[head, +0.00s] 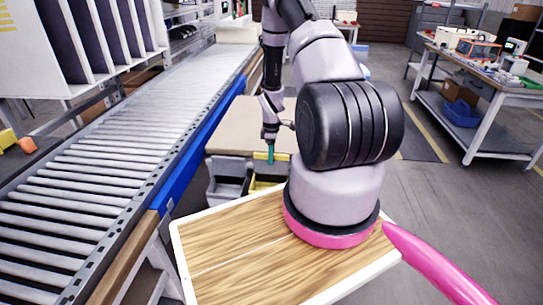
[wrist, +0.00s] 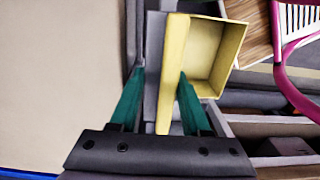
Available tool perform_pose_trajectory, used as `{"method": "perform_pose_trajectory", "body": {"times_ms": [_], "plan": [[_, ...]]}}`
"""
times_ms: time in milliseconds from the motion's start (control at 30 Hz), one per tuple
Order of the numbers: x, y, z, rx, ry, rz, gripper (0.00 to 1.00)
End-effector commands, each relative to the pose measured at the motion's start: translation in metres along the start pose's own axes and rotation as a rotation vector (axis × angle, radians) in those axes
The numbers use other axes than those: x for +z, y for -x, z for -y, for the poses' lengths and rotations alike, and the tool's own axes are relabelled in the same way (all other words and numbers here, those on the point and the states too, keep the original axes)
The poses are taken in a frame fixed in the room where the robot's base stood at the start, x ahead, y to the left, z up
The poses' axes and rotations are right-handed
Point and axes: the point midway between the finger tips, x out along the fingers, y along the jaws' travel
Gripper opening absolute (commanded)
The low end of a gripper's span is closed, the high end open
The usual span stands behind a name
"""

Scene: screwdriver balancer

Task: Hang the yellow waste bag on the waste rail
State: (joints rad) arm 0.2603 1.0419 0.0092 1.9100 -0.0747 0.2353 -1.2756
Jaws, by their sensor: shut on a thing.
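The yellow waste bag (head: 265,184) shows in the head view as a yellow, open-topped box shape below the front edge of the beige table. In the wrist view the yellow waste bag (wrist: 212,52) is between my teal fingers, one fingertip inside its opening. My gripper (head: 270,155) points down at it; in the wrist view my gripper (wrist: 160,72) is shut on its near wall. A grey strip (wrist: 153,55), perhaps the waste rail, lies beside that wall. I cannot tell whether the bag hangs on it.
A grey bin (head: 228,180) is left of the bag under the beige table (head: 235,137). A roller conveyor (head: 120,150) with a blue side runs along the left. My wooden deck is in front. A workbench (head: 500,97) stands at the right, with open floor before it.

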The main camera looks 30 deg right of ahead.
Motion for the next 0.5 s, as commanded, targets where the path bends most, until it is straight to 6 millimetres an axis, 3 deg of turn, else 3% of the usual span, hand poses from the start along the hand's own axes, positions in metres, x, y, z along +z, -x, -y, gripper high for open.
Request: {"method": "perform_pose_trajectory", "body": {"times_ms": [500], "plan": [[-0.0001,-0.0062,-0.0003,0.000,0.001,0.000,0.00]]}}
